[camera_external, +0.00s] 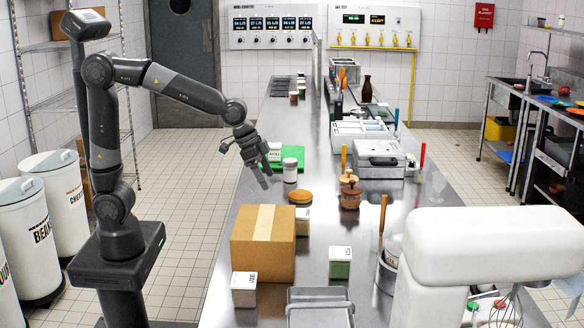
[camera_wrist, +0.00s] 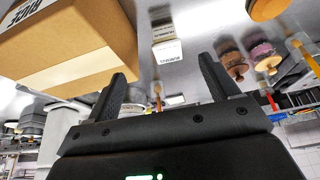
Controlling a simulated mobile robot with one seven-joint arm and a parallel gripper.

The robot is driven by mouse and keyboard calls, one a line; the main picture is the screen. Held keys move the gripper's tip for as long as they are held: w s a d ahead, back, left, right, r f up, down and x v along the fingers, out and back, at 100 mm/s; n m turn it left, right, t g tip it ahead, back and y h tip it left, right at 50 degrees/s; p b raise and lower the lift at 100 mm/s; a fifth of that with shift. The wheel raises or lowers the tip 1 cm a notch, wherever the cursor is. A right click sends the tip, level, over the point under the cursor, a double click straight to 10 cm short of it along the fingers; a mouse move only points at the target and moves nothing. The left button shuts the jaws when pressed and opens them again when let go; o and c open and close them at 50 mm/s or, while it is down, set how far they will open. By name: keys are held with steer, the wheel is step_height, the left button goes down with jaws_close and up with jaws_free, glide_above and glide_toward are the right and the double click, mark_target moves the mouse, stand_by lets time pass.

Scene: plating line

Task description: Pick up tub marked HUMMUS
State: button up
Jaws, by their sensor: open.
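A small tub (camera_wrist: 167,50) with a white lettered lid band and a beige body stands beside the cardboard box in the wrist view, upside down in that picture. Its small lettering appears to read HUMMUS, but I cannot be sure. In the external view a tub (camera_external: 302,222) stands at the box's far right corner, partly hidden by the box, and looks like the same one. My gripper (camera_external: 260,172) is open and empty, above the counter's left side, beyond the box and apart from the tub. Its two fingers (camera_wrist: 163,90) show spread in the wrist view.
The large cardboard box (camera_external: 262,243) is an obstacle beside the tub. Other tubs stand nearer the camera, one white (camera_external: 244,290) and one green (camera_external: 340,263). A white mixer (camera_external: 480,245) stands right.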

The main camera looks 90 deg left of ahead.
glide_toward(300, 213)
steer(key=w+f, duration=0.1)
steer(key=f, duration=0.1)
steer(key=x, duration=0.5)
steer(key=shift+w+a+f, duration=0.1)
steer(key=shift+w+a, duration=0.2)
steer(key=x, duration=0.5)
steer(key=shift+s+d+f, duration=0.2)
steer(key=shift+s+d, duration=0.05)
steer(key=shift+c, duration=0.6)
steer(key=c, duration=1)
